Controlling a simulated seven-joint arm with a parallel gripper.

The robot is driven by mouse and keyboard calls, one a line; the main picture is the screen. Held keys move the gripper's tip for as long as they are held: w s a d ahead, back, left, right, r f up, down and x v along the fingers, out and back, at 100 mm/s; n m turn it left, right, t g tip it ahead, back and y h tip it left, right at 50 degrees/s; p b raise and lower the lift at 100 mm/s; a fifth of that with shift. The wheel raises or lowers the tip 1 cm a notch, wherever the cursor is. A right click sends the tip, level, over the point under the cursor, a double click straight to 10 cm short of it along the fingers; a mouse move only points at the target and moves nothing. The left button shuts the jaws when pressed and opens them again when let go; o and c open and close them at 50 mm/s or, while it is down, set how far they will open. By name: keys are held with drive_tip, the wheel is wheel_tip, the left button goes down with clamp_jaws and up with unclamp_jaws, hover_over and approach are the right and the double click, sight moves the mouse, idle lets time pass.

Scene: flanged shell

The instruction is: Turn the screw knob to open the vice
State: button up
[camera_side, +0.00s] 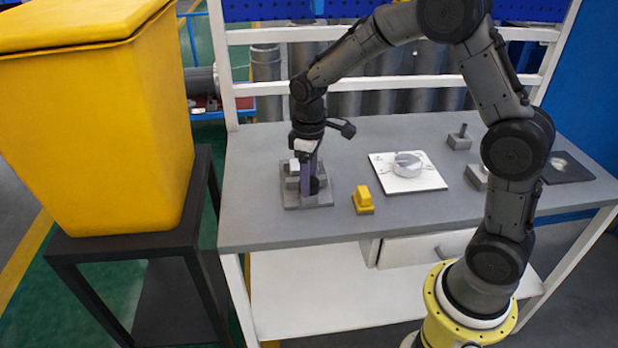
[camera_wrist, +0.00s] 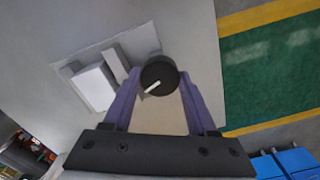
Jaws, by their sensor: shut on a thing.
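The vice (camera_side: 291,183) stands on a grey base plate at the left end of the workbench. In the wrist view the vice (camera_wrist: 93,88) shows as light grey blocks with a gap between them. Its round black screw knob (camera_wrist: 159,74) carries a white pointer line aimed toward the lower left. In the side view the knob is a dark shape (camera_side: 315,186) partly hidden by a finger. My gripper (camera_side: 310,178) points down at the vice. Its two purple fingers, also in the wrist view (camera_wrist: 160,80), are shut on the knob, one on each side.
Further right are a white plate with a round grey part (camera_side: 407,168) and small grey fixtures (camera_side: 460,138). A large yellow bin (camera_side: 95,130) stands left of the workbench (camera_side: 262,228).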

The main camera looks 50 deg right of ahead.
drive_tip(key=n, duration=0.4)
drive_tip(key=shift+r+n, duration=0.15)
drive_tip(key=shift+n, duration=0.15)
drive_tip(key=n, duration=0.4)
drive_tip(key=shift+n, duration=0.3)
drive_tip(key=o, duration=1.4)
drive_tip(key=shift+c, duration=0.2)
wheel_tip(320, 180, up, 14)
